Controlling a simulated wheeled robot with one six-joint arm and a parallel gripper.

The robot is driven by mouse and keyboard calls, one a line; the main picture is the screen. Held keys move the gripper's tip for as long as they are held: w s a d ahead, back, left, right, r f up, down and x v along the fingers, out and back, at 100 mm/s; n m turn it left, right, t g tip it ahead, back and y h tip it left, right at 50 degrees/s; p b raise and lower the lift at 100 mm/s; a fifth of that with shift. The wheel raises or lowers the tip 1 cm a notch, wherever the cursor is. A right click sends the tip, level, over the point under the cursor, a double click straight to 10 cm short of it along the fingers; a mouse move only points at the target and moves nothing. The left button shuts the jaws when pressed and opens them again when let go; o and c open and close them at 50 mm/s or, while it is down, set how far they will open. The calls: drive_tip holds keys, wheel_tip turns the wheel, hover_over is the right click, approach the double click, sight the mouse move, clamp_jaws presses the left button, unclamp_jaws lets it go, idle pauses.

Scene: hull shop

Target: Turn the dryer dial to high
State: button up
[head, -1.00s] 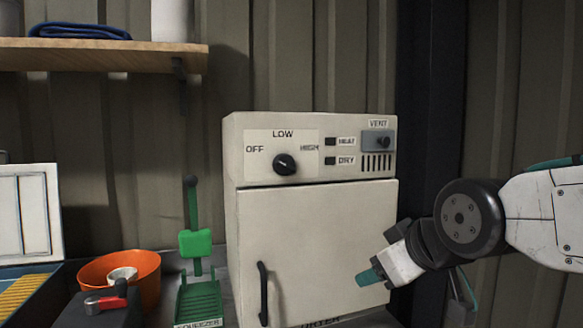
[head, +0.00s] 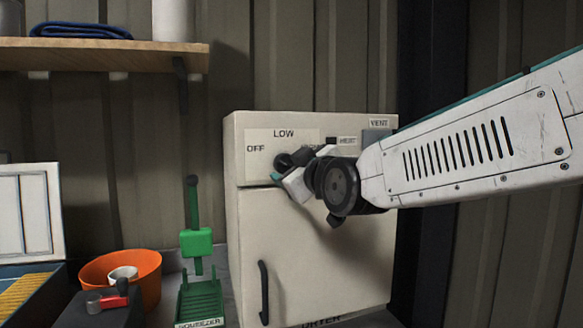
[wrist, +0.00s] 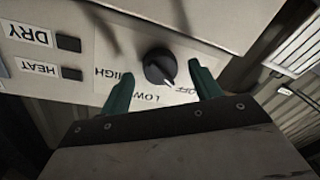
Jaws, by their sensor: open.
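The dryer (head: 330,240) is a cream cabinet with a control panel along its top. Its round black dial (head: 283,160) is partly hidden by my gripper in the head view. In the wrist view the dial (wrist: 159,66) shows fully, and its white pointer mark is turned toward the OFF label (wrist: 187,90). The LOW (wrist: 145,97) and HIGH (wrist: 120,80) labels also show there. My gripper (wrist: 160,72) is open, with one teal finger on each side of the dial in the picture. I cannot tell whether the fingers reach around it or touch it.
HEAT (wrist: 73,74) and DRY (wrist: 68,43) buttons sit beside the dial. The dryer door has a black handle (head: 264,292). A green squeezer (head: 197,243) and an orange bowl (head: 148,285) stand left of the dryer. A wooden shelf (head: 120,55) is above left.

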drive_tip(key=shift+w+a, duration=0.2)
drive_tip(key=shift+w, duration=0.25)
drive_tip(key=c, duration=1)
drive_tip(key=shift+o, duration=0.2)
